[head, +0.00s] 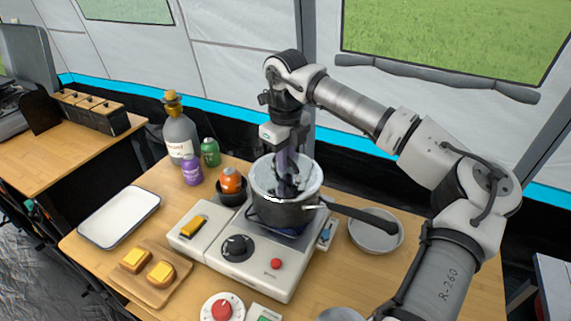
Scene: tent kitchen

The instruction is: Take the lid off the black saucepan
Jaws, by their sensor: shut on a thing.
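The black saucepan (280,216) stands on the white portable stove, its long dark handle pointing right. A pale, glassy round lid (259,180) with a light rim is at its top. My gripper (287,188) points down over the middle of the lid and is shut on it, apparently at its knob. The knob and fingertips are dark and hard to tell apart. I cannot tell whether the lid rests on the rim or is slightly above it.
The stove (258,275) has a black knob. A grey bowl (376,232) stands right, under the handle. A white tray (119,216) and a board with toast (147,275) lie at left.

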